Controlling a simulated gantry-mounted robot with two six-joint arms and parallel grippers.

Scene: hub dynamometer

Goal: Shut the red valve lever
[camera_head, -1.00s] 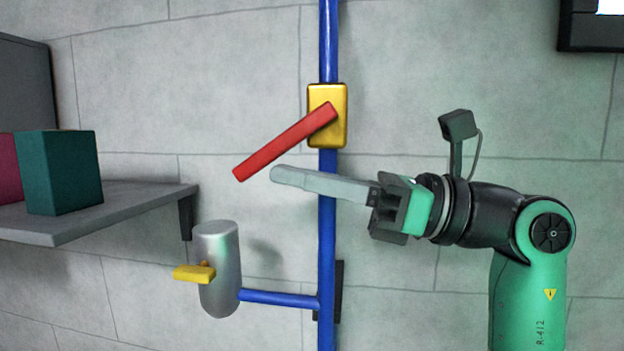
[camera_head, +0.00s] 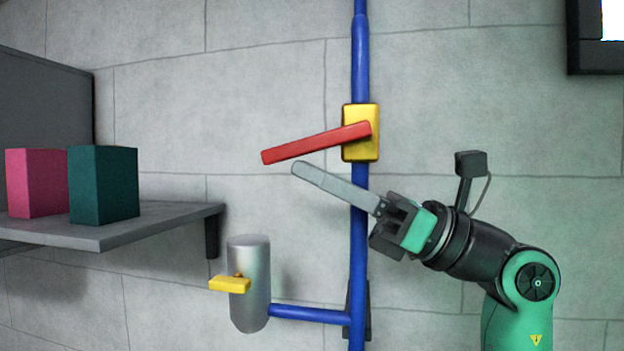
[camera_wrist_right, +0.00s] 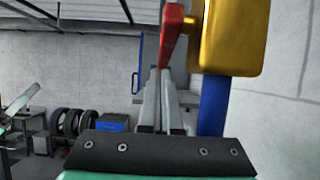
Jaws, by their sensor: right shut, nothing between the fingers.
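The red valve lever (camera_head: 315,144) runs from a yellow valve body (camera_head: 360,148) on the vertical blue pipe (camera_head: 358,220). It points left and slightly down, close to level. My right gripper (camera_head: 303,168) is shut and empty, with its long fingers just below the lever, angled up to the left across the pipe. In the right wrist view the shut fingers (camera_wrist_right: 163,95) lie beside the red lever (camera_wrist_right: 171,32) and the yellow body (camera_wrist_right: 233,35). I cannot tell whether they touch the lever.
A grey shelf (camera_head: 170,222) at the left carries a pink box (camera_head: 36,183) and a dark green box (camera_head: 104,185). Below, a grey cylinder (camera_head: 257,290) with a yellow handle (camera_head: 229,285) joins the pipe through a blue branch (camera_head: 308,314). The wall above the lever is clear.

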